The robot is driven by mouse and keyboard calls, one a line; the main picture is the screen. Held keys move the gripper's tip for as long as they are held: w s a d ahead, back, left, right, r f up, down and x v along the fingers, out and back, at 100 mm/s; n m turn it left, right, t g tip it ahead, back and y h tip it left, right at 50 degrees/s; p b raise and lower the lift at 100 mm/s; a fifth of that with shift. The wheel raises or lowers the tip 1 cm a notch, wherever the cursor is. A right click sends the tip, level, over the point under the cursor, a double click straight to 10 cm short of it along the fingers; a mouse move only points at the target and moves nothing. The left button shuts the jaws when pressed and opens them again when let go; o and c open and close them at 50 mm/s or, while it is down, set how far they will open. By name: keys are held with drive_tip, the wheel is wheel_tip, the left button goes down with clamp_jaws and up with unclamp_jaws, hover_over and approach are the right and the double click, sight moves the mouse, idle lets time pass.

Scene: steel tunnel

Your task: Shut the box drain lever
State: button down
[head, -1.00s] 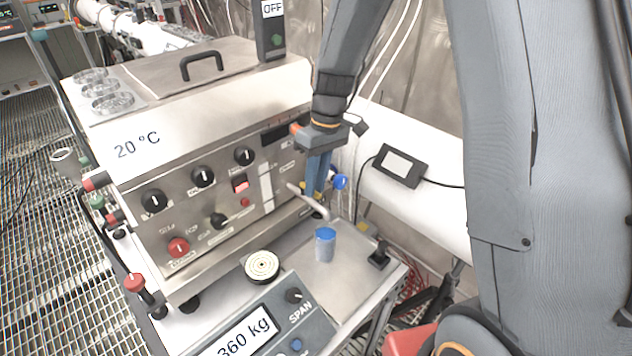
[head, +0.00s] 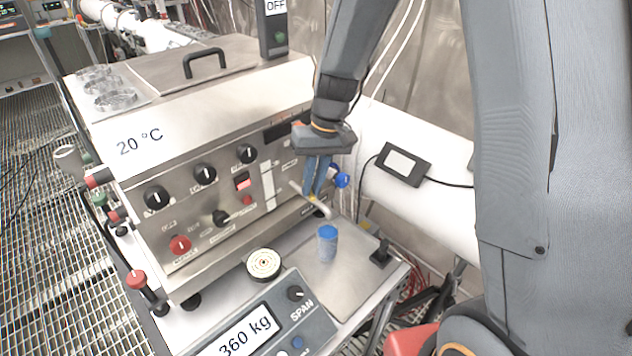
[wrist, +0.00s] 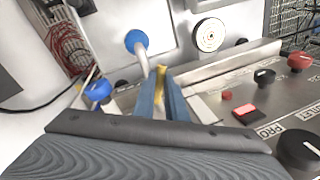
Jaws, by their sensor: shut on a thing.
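The steel box (head: 225,215), labelled 20 °C, has a pale drain spout (head: 322,207) at its lower right front, above a cup with a blue top (head: 327,245). My gripper (head: 313,194) points down at the spout's base, its blue fingers shut on a small yellow lever. In the wrist view the yellow lever (wrist: 161,74) shows between the fingertips, beside the spout (wrist: 142,62). Most of the lever is hidden by the fingers, so its exact angle is unclear. The cup's blue top (wrist: 136,40) lies just beyond the spout.
A blue knob (head: 341,180) is close right of my fingers. A scale (head: 245,335) reading 360 kg and a round dial (head: 263,264) stand in front of the box. Several black knobs and a red switch (head: 242,182) are on the panel. A white pipe (head: 430,205) runs behind.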

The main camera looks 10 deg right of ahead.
drive_tip(key=m, duration=0.1)
drive_tip(key=a+m, duration=0.1)
drive_tip(key=shift+s+m+t, duration=0.1)
drive_tip(key=shift+m+t, duration=0.2)
drive_tip(key=shift+m, duration=0.1)
drive_tip(key=shift+w+a+m+t+h, duration=0.2)
drive_tip(key=shift+a+m, duration=0.3)
drive_tip(key=shift+m, duration=1.15)
drive_tip(key=shift+w+a+m+t+h, duration=0.15)
drive_tip(key=shift+w+a+m+t, duration=0.3)
drive_tip(key=shift+m, duration=1.25)
drive_tip(key=shift+a+m+t+h, duration=0.15)
drive_tip(key=shift+a+m, duration=0.45)
drive_tip(key=shift+m, duration=1.05)
drive_tip(key=c, duration=1.8)
unclamp_jaws()
drive_tip(key=shift+r, duration=0.1)
